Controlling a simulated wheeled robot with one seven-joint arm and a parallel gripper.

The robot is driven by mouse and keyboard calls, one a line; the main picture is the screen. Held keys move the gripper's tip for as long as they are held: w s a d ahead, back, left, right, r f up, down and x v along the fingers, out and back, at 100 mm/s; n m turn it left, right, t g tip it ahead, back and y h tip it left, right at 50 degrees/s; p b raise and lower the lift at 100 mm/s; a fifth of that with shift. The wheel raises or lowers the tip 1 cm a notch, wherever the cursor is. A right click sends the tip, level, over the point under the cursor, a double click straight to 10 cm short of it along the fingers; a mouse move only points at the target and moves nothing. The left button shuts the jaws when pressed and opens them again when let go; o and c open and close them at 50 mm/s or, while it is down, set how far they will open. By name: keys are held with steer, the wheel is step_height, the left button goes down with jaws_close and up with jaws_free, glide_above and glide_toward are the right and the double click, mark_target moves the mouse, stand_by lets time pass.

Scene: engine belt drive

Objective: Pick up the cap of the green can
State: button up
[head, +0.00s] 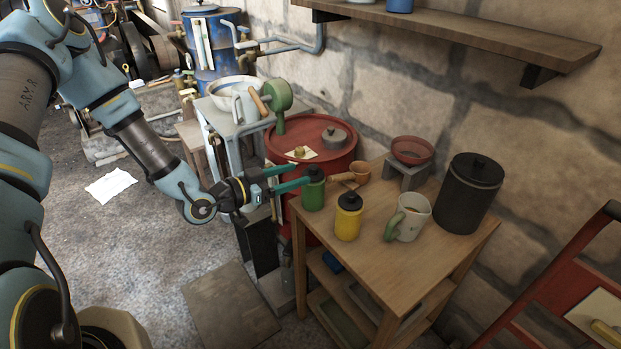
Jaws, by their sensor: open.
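The green can (313,197) stands upright at the left end of the wooden table (376,240). Its black cap (316,173) sits on top. My gripper (302,174) reaches in from the left at about cap height. Its two teal fingers are apart, with nothing seen between them. The nearer fingertip is at the left edge of the cap and overlaps it in the picture; I cannot tell whether they touch. The farther fingertip is up and left of the cap.
A yellow can (348,222) with a black cap stands just right of the green can. A mug (409,218), a black canister (468,195), a wooden-handled cup (358,174) and a red bowl (412,150) share the table. A red drum (338,155) stands behind.

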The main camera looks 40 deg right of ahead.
mark_target(313, 172)
steer(key=d+p, duration=0.1)
steer(key=d, duration=0.2)
steer(key=d+f+p, duration=0.1)
steer(key=d+p, duration=0.1)
steer(key=d, duration=0.1)
steer(key=d+p, duration=0.1)
steer(key=d, duration=0.2)
steer(key=shift+s+d+f, duration=0.1)
steer(key=shift+d+f, duration=0.25)
steer(key=shift+f, duration=0.05)
steer(key=shift+c, duration=0.2)
jaws_close()
